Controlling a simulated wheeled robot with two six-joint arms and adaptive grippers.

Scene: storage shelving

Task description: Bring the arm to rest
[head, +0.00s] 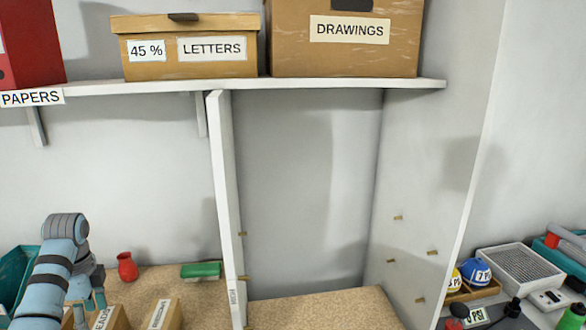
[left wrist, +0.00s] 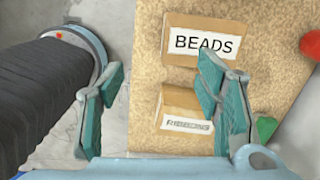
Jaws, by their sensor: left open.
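My left arm comes in at the lower left of the head view. Its gripper (head: 88,292) is partly hidden by the arm and hangs over the left end of the cork-topped surface (head: 150,285). In the left wrist view the left gripper (left wrist: 165,85) has its two teal fingers wide apart, with nothing between them. One finger overlaps the cardboard boxes in that picture; the other is over grey floor. My right gripper shows in neither view.
A box labelled BEADS (left wrist: 200,58) and another box (left wrist: 185,100) lie below the gripper. A red vase (head: 127,267) and green block (head: 201,270) stand near. A white upright panel (head: 225,200) is to the right. The upper shelf (head: 330,83) bears labelled boxes.

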